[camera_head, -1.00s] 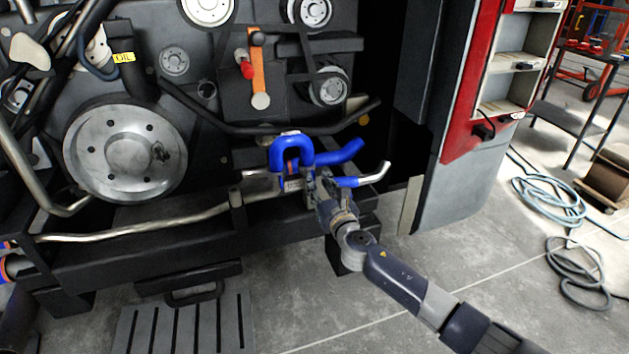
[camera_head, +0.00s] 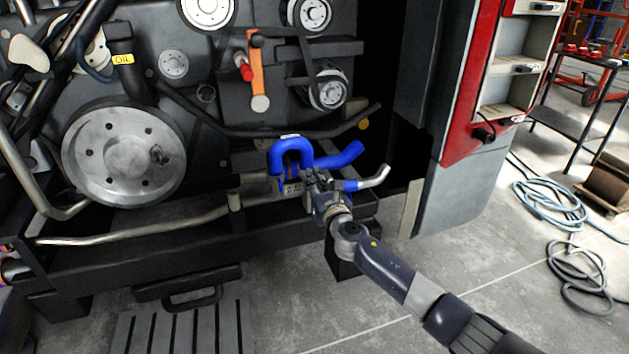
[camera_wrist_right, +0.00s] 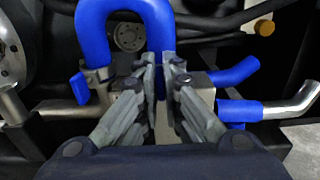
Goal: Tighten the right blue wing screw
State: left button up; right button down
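My right gripper (camera_head: 313,178) is at the blue U-shaped hose (camera_head: 291,150), low on the engine's right side. In the right wrist view, the fingers (camera_wrist_right: 166,72) stand close together with a narrow gap, just below the right leg of the blue hose (camera_wrist_right: 167,25). A sliver of blue shows between the fingertips. The right blue wing screw cannot be made out apart from the hose, and the fingers cover that spot. A small blue wing-shaped piece (camera_wrist_right: 80,88) shows at the hose's left end. My left gripper is not in view.
A short blue hose (camera_head: 340,154) and a blue-sleeved metal pipe (camera_head: 372,178) stick out to the right of my gripper. A black rail (camera_head: 120,262) runs below. A red-and-grey cabinet (camera_head: 437,190) stands to the right, with cables on the floor.

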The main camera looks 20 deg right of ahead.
jog(key=shift+m, duration=0.5)
pick_arm(q)
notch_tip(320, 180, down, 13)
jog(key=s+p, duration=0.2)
jog(key=p, duration=0.2)
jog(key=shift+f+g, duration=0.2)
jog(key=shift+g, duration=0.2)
pick_arm(e)
jog(key=shift+d+f+m, duration=0.1)
jog(key=shift+f+m, duration=0.2)
jog(key=shift+m, duration=4.95)
jog(key=shift+a+f+m, duration=0.1)
jog(key=shift+f+m, duration=0.2)
jog(key=shift+m, duration=5)
jog(key=shift+d+f+m, duration=0.1)
jog(key=shift+f+m, duration=0.2)
jog(key=shift+m, duration=4.95)
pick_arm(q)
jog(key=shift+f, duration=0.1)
pick_arm(e)
jog(key=c, duration=1.8)
grip_release()
jog(key=shift+o, duration=0.2)
